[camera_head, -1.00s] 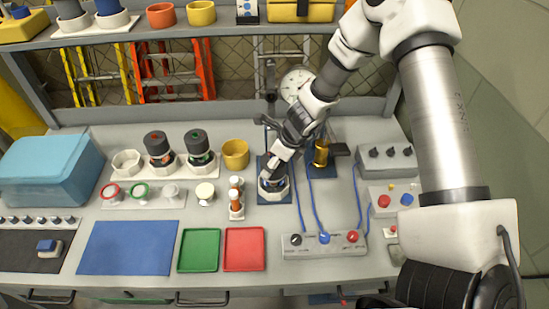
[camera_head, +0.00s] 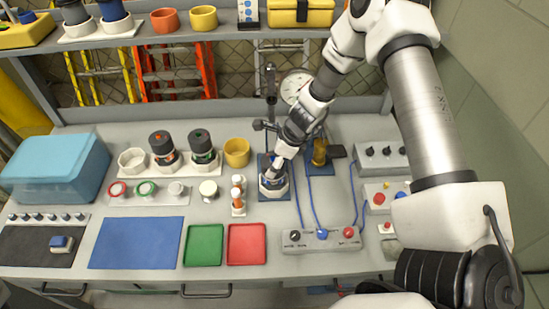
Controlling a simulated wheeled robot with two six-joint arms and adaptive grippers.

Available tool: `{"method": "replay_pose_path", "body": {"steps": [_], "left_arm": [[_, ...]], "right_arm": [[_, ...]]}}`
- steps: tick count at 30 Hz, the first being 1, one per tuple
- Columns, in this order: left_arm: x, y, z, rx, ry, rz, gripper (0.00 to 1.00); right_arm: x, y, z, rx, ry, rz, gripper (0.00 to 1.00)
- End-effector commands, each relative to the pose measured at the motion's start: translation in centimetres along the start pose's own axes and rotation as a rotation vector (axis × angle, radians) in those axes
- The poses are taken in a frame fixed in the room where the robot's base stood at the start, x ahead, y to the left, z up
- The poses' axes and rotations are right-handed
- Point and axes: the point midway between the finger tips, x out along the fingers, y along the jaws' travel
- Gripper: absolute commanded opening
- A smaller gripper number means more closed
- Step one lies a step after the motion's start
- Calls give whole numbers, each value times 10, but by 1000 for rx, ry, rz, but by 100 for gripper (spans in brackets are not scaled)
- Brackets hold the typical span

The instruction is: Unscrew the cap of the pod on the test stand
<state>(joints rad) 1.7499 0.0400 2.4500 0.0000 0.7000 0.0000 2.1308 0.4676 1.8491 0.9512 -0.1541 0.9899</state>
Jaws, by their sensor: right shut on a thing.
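The test stand (camera_head: 285,190) is a blue plate with a white ring-shaped holder, right of the bench's middle. The pod sits in it, mostly hidden under my right gripper (camera_head: 275,174). My right gripper points down at the pod's top and is shut on what appears to be its cap. The cap itself is covered by the fingers, so I cannot tell whether it is turned or raised. My left gripper is not in the view.
Two dark-topped pods (camera_head: 201,143) stand in a white rack to the left. A yellow cup (camera_head: 237,152) and small orange-and-white bottles (camera_head: 238,196) stand close left of the stand. A control box (camera_head: 320,239) with blue cables lies in front. Green (camera_head: 204,245) and red trays are empty.

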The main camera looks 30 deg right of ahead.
Motion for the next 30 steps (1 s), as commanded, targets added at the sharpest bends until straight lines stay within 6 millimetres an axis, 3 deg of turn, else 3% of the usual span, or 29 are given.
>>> {"method": "replay_pose_path", "body": {"steps": [18,23,29,30], "left_arm": [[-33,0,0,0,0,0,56],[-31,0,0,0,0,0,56],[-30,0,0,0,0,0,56],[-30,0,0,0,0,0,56]], "right_arm": [[-1,4,-1,-183,3,87,43],[1,3,-2,-374,2,164,43],[2,4,-2,-396,2,175,43],[2,4,-2,-396,2,175,77]]}}
